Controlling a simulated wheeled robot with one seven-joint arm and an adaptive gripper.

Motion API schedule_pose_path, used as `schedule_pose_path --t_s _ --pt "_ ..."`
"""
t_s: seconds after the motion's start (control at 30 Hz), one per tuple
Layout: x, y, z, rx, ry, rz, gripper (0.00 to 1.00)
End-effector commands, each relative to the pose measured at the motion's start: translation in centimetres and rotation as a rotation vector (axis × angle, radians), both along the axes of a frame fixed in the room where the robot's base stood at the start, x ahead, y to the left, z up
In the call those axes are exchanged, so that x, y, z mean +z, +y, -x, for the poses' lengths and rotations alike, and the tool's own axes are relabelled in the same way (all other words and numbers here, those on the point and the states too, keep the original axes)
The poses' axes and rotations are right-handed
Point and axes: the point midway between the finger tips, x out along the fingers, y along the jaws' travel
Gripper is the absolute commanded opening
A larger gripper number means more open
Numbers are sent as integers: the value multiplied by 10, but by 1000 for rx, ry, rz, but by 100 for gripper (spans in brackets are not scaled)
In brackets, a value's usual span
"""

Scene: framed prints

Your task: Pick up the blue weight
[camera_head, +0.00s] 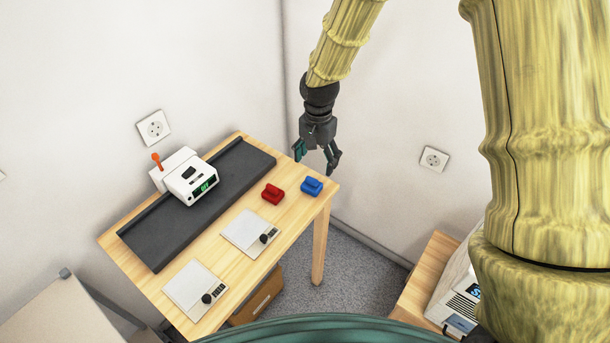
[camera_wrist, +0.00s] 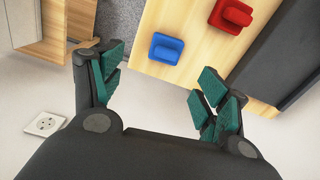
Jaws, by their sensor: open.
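The blue weight (camera_head: 312,186) is a small block near the right end of the wooden table (camera_head: 142,252). The red weight (camera_head: 272,194) sits just to its left. My gripper (camera_head: 316,160) is open and empty, above and behind the blue weight at the table's far right corner. In the wrist view, the blue weight (camera_wrist: 166,48) lies beyond the open fingers (camera_wrist: 156,92), near the table edge, with a gap between it and the fingertips. The red weight (camera_wrist: 232,15) is up and to the right of it there. Nothing hides the blue weight.
A dark strip (camera_head: 150,250) on the table carries a white device (camera_head: 190,178) with a green display and orange knob. Two flat white plates with black knobs (camera_head: 250,234) (camera_head: 195,288) lie in front. Walls stand close behind. Another wooden surface (camera_head: 425,275) is at right.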

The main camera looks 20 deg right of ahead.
Motion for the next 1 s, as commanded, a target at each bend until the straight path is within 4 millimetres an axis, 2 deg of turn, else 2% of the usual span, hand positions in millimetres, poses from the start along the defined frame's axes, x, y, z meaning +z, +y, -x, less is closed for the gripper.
schedule_pose_path --t_s 0.1,0.33,0.5,0.77,1.0 --pt "0 3 -4 -5 4 5 75" --pt "-28 13 -7 9 4 5 75" --pt "-45 14 -8 13 4 5 75" --pt "-55 14 -7 10 3 4 75" --pt "-76 16 -7 10 5 5 75"
